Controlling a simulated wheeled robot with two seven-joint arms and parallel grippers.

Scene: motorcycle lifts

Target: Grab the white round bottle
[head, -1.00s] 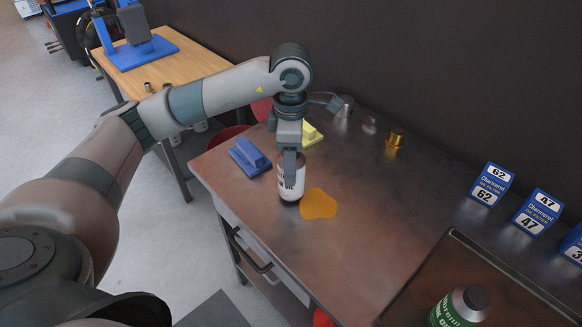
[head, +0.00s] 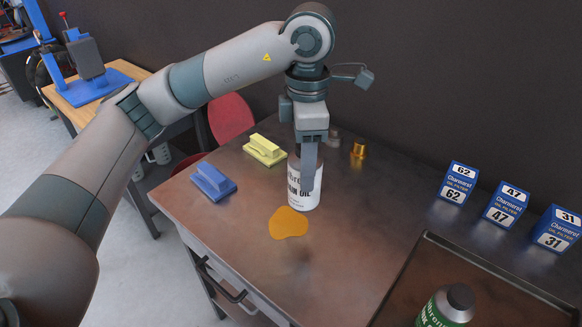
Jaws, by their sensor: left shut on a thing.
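The white round bottle (head: 296,192) is a white cylinder with dark lettering, upright in the middle of the head view, above or on the metal workbench (head: 350,250). My left gripper (head: 308,182) points down over it and is shut on it; a finger covers part of its front and the gripper hides its top. A dark patch shows on the bench below the bottle, towards the front. My right gripper is not in view.
An orange puddle (head: 289,223) lies in front of the bottle. Blue filter boxes (head: 506,204) stand at right.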

